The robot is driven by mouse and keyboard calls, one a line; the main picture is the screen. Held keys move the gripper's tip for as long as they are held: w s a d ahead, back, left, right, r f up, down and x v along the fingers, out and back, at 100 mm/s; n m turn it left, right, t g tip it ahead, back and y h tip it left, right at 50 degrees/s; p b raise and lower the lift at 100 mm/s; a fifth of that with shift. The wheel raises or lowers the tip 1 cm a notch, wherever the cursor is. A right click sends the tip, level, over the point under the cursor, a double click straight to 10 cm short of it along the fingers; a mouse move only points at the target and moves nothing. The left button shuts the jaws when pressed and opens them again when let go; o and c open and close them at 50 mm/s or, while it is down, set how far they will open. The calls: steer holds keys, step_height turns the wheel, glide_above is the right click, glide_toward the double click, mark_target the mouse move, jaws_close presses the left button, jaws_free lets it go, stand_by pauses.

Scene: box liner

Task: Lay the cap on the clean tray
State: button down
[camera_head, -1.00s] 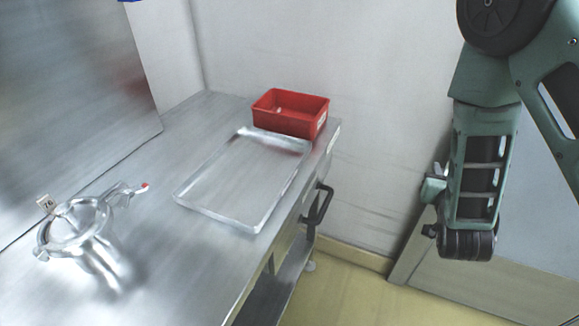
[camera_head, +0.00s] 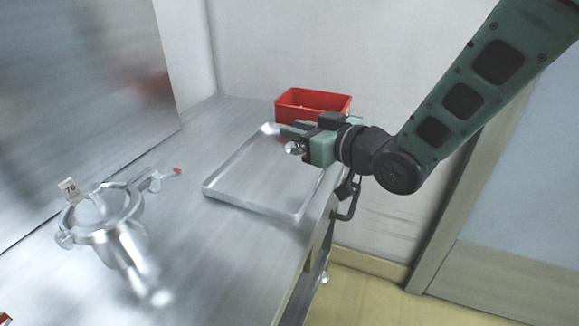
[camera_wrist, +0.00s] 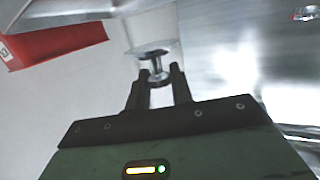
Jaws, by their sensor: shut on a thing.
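My gripper (camera_head: 288,131) reaches in from the right over the far right part of the shallow metal tray (camera_head: 250,206), which looks empty. In the wrist view its two dark fingers (camera_wrist: 158,78) are shut on the stem of a small shiny cap (camera_wrist: 150,47), whose pale round disc shows beyond the fingertips. The cap is hard to make out in the head view, against the bright tray corner and the fingers. I cannot tell its exact height over the tray.
A red bin (camera_head: 312,101) stands behind the tray; it also shows in the wrist view (camera_wrist: 55,43). A metal vessel with a ring clamp and a tag (camera_head: 122,238) stands at the left.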

step_height(320, 180, down, 7)
steer(key=shift+f, duration=0.15)
steer(key=shift+f+b, duration=0.15)
steer(key=shift+b, duration=0.2)
steer(key=c, duration=1.2)
jaws_free()
steer(key=shift+c, duration=0.2)
